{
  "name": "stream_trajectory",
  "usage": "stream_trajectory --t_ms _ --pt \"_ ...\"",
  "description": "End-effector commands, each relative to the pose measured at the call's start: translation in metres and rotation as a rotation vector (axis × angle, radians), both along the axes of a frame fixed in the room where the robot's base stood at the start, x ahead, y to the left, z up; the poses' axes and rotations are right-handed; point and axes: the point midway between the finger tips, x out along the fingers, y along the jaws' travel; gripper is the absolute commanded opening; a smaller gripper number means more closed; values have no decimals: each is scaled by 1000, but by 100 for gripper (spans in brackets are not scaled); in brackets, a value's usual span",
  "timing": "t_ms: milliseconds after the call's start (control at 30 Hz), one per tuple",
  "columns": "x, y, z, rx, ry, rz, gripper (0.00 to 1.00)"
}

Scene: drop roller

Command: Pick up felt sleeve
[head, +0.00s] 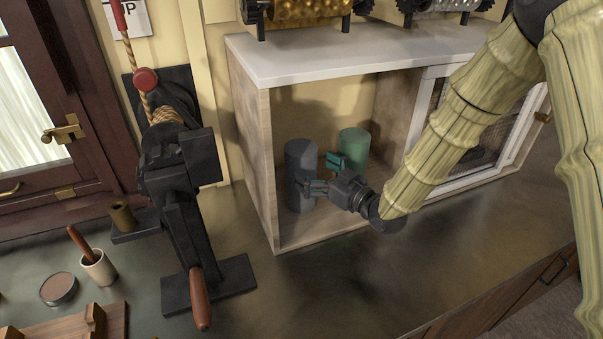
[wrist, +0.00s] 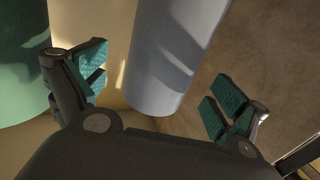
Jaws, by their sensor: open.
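Two upright cylinders stand inside an open cabinet compartment: a grey-blue one (head: 299,160) at the left and a green one (head: 354,148) further back at the right. I cannot tell for sure which is the felt sleeve. My gripper (head: 322,174) reaches into the compartment with its teal-padded fingers apart and empty, just in front of the grey-blue cylinder. In the wrist view the grey-blue cylinder (wrist: 172,50) lies ahead between the open fingers (wrist: 158,88), with gaps on both sides. The green cylinder (wrist: 22,65) shows at the left edge, outside the fingers.
The cabinet (head: 262,150) has a left side wall and a white top (head: 340,55) close above the arm. A white-framed door (head: 480,130) is at its right. A black lever device (head: 185,190) with a red-brown handle stands left. The counter in front is clear.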

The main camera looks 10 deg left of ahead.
Motion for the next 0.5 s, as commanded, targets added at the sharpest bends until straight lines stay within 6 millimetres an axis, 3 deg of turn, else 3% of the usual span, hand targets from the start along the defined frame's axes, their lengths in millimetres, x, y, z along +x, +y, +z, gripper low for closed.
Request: stream_trajectory --t_ms 300,500 --pt "19 33 1 0 0 0 98" --pt "25 41 -1 0 0 0 98"
